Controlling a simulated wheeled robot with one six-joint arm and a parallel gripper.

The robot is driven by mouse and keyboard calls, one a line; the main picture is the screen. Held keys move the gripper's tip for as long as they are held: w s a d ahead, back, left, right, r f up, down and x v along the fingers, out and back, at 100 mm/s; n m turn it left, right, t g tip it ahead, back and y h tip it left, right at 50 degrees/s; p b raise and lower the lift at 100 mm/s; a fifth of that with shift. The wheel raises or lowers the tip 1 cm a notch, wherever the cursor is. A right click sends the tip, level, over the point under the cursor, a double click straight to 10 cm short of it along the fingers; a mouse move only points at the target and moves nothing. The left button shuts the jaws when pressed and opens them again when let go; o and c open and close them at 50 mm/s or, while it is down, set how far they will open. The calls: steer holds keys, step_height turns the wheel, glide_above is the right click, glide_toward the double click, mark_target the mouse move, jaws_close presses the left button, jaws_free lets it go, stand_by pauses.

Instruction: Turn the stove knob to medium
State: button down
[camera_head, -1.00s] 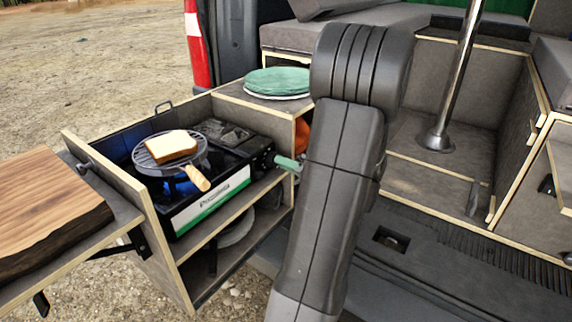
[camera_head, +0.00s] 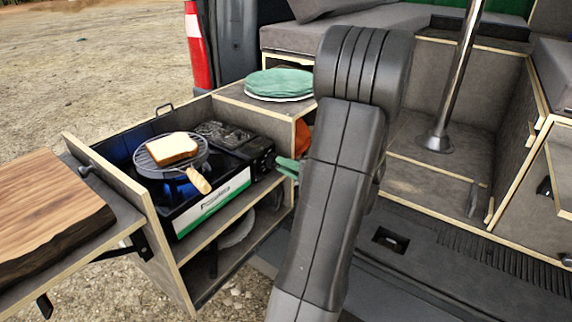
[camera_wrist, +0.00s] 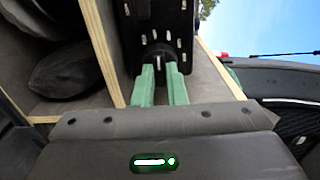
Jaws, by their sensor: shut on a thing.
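The portable stove (camera_head: 212,205) sits in the pull-out drawer, with a blue glow under its round grill. Its black control panel also shows at the top of the wrist view (camera_wrist: 158,20), with white marks around the knob (camera_wrist: 158,62). My gripper (camera_wrist: 161,74) has its two green fingers on either side of the knob and is shut on it. In the head view, the green fingers of my gripper (camera_head: 285,166) reach the stove's right end. There the knob is hidden, and my arm covers much of the middle.
A slice of bread (camera_head: 172,149) lies on the grill, whose wooden handle (camera_head: 199,180) points forward. A green-topped plate stack (camera_head: 279,84) stands behind the stove. A wooden board (camera_head: 40,210) is at left. Wooden drawer panels (camera_head: 292,185) closely surround the stove's right end.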

steer(key=shift+m+p, duration=0.9)
steer(key=shift+m, duration=1.4)
steer(key=shift+f, duration=0.1)
steer(key=c, duration=1.5)
jaws_free()
steer(key=shift+o, duration=0.2)
steer(key=v, duration=1.4)
steer(key=shift+a, duration=0.1)
